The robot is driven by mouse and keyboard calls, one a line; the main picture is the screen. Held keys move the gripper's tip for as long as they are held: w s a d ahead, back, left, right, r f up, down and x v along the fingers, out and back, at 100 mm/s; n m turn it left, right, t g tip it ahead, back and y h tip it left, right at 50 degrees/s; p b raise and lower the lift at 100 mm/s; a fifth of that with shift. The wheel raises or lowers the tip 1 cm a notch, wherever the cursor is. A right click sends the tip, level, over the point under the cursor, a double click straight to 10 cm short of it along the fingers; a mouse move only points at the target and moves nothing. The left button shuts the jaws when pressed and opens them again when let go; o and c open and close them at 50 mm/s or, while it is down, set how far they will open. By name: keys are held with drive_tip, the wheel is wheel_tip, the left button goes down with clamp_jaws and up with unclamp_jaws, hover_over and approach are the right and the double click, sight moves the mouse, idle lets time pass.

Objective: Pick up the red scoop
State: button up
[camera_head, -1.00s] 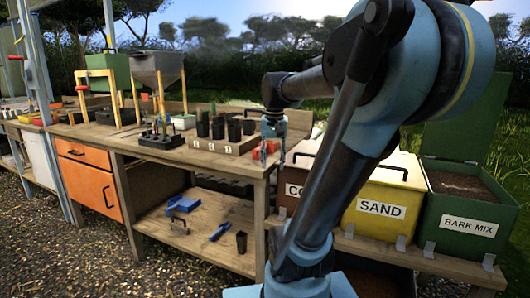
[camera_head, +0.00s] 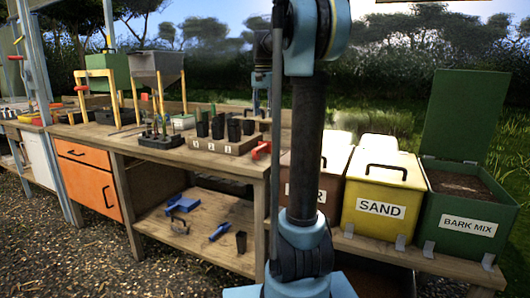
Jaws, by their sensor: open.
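A small red object (camera_head: 261,150), likely the red scoop, sits at the right end of the wooden bench top (camera_head: 222,168). It is small in view and its exact shape is hard to make out. My gripper (camera_head: 260,106) appears above and behind it in the picture, small and pointing down, partly beside my upright arm. It is open and apart from the red object, with nothing visible between its fingers.
A labelled wooden tray (camera_head: 215,146) with black pots stands left of the red object. Brown (camera_head: 305,195), yellow (camera_head: 380,185) and green (camera_head: 465,215) bins stand to the right. The lower shelf holds a blue tool (camera_head: 218,232) and a black pot (camera_head: 241,241).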

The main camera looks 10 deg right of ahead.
approach(263, 148)
drive_tip(key=f, duration=0.1)
drive_tip(key=w+f, duration=0.1)
drive_tip(key=f, duration=0.1)
drive_tip(key=w+f, duration=0.1)
drive_tip(key=f, duration=0.1)
drive_tip(key=shift+w+d+f, duration=0.1)
drive_tip(key=shift+w+d, duration=0.1)
drive_tip(key=shift+d, duration=0.1)
drive_tip(key=shift+s+a+f, duration=0.1)
drive_tip(key=shift+f, duration=1.3)
drive_tip(key=shift+s+a+f, duration=0.1)
drive_tip(key=shift+f, duration=1.25)
clamp_jaws()
